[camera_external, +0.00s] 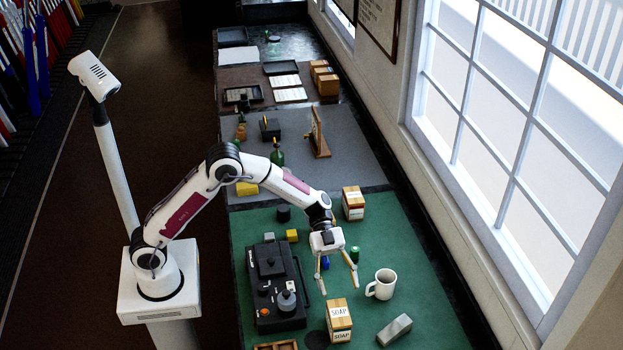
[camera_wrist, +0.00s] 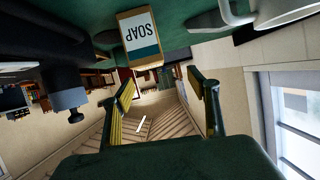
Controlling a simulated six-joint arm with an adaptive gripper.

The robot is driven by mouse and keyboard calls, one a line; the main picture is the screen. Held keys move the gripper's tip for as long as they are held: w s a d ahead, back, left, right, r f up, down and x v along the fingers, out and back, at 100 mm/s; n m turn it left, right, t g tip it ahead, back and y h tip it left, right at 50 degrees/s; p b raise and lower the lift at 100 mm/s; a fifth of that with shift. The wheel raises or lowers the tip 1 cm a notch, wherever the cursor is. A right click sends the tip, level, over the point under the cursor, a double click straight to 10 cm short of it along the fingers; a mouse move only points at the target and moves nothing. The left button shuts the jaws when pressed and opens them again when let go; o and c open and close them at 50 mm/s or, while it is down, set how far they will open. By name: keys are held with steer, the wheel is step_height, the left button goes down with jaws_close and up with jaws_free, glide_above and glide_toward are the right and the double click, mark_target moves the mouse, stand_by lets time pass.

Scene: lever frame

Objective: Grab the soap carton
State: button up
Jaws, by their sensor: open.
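The soap carton (camera_external: 339,320) is a tan and white box marked SOAP, standing on the green mat (camera_external: 420,265). In the wrist view the carton (camera_wrist: 139,38) shows at the top centre with its lettering upside down. My gripper (camera_external: 338,287) is open and empty above the mat, a little behind the carton in the external view and apart from it. Its two fingers also show in the wrist view (camera_wrist: 163,88), spread wide, with the carton beyond their tips.
A white mug (camera_external: 381,285) stands right of the carton, and a grey block (camera_external: 394,330) lies nearby. A black machine with knobs (camera_external: 275,285) stands on the left. Another carton (camera_external: 353,203) and a green can (camera_external: 354,254) are farther back. A window wall borders the right.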

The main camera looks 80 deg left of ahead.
mark_target(339, 312)
steer(key=shift+s+f+g, duration=0.6)
steer(key=shift+s+f, duration=0.15)
steer(key=shift+s, duration=0.05)
steer(key=shift+x, duration=1.35)
steer(key=shift+d, duration=0.1)
steer(key=shift+r+x, duration=0.15)
steer(key=shift+x, duration=1.1)
steer(key=shift+r+x, duration=0.2)
steer(key=shift+x, duration=1)
steer(key=shift+w+d, duration=0.15)
steer(key=c, duration=1.5)
